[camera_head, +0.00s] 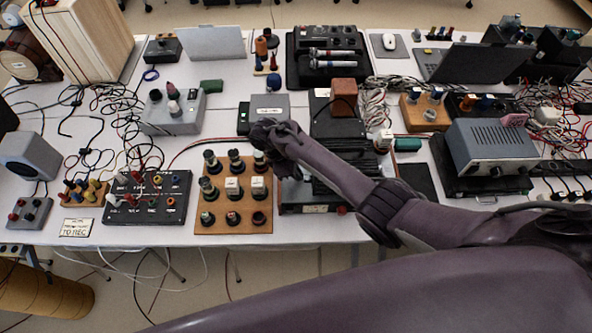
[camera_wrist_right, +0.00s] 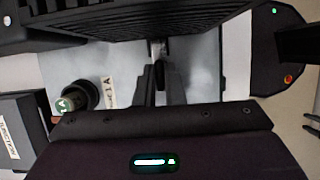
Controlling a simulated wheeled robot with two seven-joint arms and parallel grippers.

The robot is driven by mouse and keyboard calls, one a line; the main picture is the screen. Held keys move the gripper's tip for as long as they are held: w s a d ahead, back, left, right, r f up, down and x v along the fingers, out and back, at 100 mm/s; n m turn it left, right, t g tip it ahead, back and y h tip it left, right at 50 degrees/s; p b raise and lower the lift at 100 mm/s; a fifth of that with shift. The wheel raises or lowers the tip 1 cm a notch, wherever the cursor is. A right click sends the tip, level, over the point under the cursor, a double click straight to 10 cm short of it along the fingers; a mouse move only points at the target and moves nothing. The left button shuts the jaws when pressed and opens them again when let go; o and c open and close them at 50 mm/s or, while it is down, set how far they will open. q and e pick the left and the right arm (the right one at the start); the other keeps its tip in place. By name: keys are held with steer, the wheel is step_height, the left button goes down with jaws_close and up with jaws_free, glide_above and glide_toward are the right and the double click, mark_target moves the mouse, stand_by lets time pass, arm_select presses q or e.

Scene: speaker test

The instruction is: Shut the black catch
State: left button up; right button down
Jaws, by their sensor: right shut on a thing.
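My right gripper (camera_head: 268,138) reaches in from the right in the head view, beyond the wooden board of knobs. In the right wrist view its two dark fingers (camera_wrist_right: 158,68) are close together on a small part (camera_wrist_right: 158,48) at the edge of a black ribbed box (camera_wrist_right: 140,22). The part looks greyish and is mostly hidden by the fingertips. I cannot tell whether it is the black catch, or how far the catch is shut. In the head view the arm covers part of the black ribbed box (camera_head: 335,183). My left gripper is not in view.
The wooden board (camera_head: 235,217) with several dark knobs stands left of the ribbed box. A black control panel (camera_head: 148,197) is farther left. A grey metal box (camera_head: 490,147) stands at right. Cables clutter the table; its front edge is close.

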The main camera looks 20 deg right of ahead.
steer(key=shift+a, duration=0.1)
steer(key=c, duration=1.5)
jaws_free()
steer(key=b+v, duration=0.1)
steer(key=v, duration=0.7)
steer(key=shift+f, duration=0.1)
